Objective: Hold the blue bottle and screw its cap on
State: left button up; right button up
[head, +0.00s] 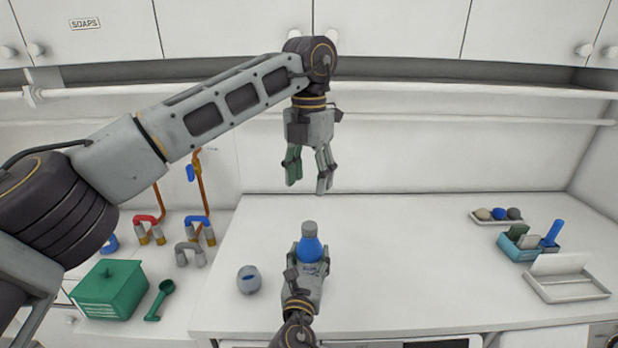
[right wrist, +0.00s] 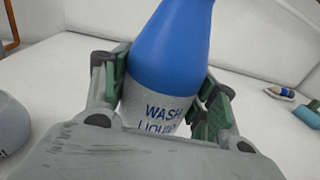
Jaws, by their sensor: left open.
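The blue bottle (head: 311,246) stands upright on the white counter, with a grey cap (head: 309,227) on top of its neck. I cannot tell how tight the cap sits. My right gripper (head: 308,265) is closed around the bottle's body from the front. In the right wrist view, the fingers of the right gripper (right wrist: 166,92) press both sides of the bottle (right wrist: 170,50) by its grey "WASH LIQUID" label; the cap is out of that picture. My left gripper (head: 308,184) is open and empty, pointing down above the cap, with a clear gap between them.
A grey round cup (head: 249,279) stands left of the bottle. Further left are a green box (head: 110,287), a green scoop (head: 160,300) and pipes with valves (head: 199,225). At right are a blue caddy (head: 520,246), a white tray (head: 566,284) and a small dish (head: 490,219). The counter between is clear.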

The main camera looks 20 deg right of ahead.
jog(key=o, duration=0.5)
jog(key=v, duration=1.2)
dwell(0.6)
